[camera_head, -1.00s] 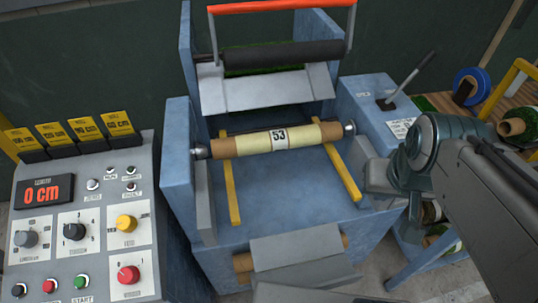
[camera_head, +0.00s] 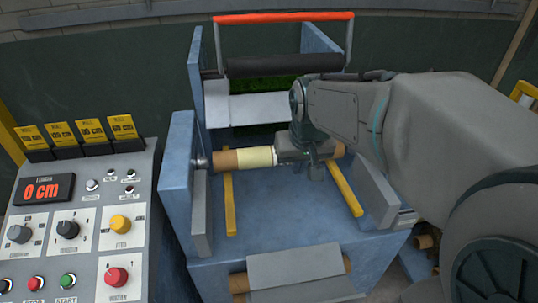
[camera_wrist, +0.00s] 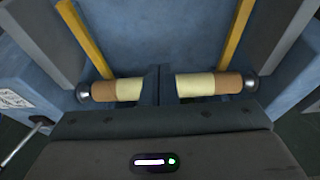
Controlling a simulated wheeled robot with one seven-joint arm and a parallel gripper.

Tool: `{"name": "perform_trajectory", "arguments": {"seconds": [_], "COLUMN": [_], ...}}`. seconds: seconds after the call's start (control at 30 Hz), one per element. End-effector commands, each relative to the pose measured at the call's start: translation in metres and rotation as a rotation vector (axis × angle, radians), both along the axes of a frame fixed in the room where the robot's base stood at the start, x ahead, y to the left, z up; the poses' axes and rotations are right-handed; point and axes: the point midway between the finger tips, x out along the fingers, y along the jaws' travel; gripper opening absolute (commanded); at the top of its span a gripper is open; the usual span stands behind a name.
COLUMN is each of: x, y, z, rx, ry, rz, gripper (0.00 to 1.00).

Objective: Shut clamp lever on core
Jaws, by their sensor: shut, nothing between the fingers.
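The core (camera_head: 228,160), a tan tube with a pale yellow band, lies across the blue machine between two end holders. It also shows in the wrist view (camera_wrist: 208,85), whole except behind my fingers. My gripper (camera_head: 312,168) is shut and empty, at the right half of the core, with its fingers in front of the core's middle in the wrist view (camera_wrist: 167,85). I cannot tell whether they touch it. A lever with a dark grip (camera_wrist: 22,146) shows at the left of the wrist view, beside a white label plate. In the head view my arm hides this lever.
A red-orange handle (camera_head: 284,17) with a dark roller (camera_head: 284,65) stands behind the core. Yellow rails (camera_head: 229,205) run below it. A control panel (camera_head: 85,225) reading 0 cm stands at the left. A grey flap (camera_head: 300,270) is at the front.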

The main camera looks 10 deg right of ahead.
Motion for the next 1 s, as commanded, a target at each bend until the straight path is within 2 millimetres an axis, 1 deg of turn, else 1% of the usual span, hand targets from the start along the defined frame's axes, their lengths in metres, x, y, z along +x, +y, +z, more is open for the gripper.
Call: {"name": "perform_trajectory", "arguments": {"seconds": [0.03, 0.1, 0.2, 0.3, 0.4, 0.57, 0.67, 0.8, 1.0], "x": [0.019, 0.041, 0.065, 0.08, 0.088, 0.094, 0.098, 0.107, 0.118], "y": [0.001, 0.002, 0.003, 0.003, 0.003, 0.003, 0.003, 0.003, 0.003], "z": [-0.022, -0.034, -0.049, -0.059, -0.064, -0.077, -0.094, -0.123, -0.161], "rx": [0.001, 0.004, 0.008, 0.011, 0.012, 0.012, 0.012, 0.012, 0.013], "ry": [0.01, 0.014, 0.016, 0.018, 0.019, 0.022, 0.024, 0.025, 0.024], "rz": [-0.001, 0.0, -0.002, -0.004, -0.005, -0.005, -0.004, -0.005, -0.005], "gripper": [0.0, 0.0, 0.0, 0.0, 0.0, 0.0, 0.0, 0.0, 0.0]}}
